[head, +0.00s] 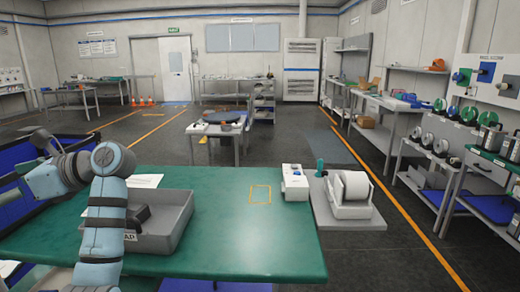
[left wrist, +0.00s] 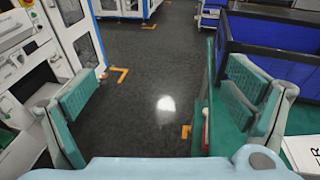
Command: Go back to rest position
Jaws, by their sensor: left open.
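My left arm, pale blue with grey joints, rises over the left part of the green table (head: 235,230) in the head view and bends toward the left edge. Its gripper cannot be made out clearly there. In the left wrist view, the left gripper (left wrist: 160,108) has its two green-grey fingers spread wide, with nothing between them. Dark floor lies beyond the gap, and a green surface shows beside the right finger. My right gripper is in neither view.
A grey bin (head: 178,238) holding a dark object stands partly behind my arm. A white device (head: 295,184) and a roll dispenser (head: 350,194) stand at the table's right. Blue panels (left wrist: 276,67) border the right of the wrist view. Open floor (left wrist: 150,60) lies ahead there.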

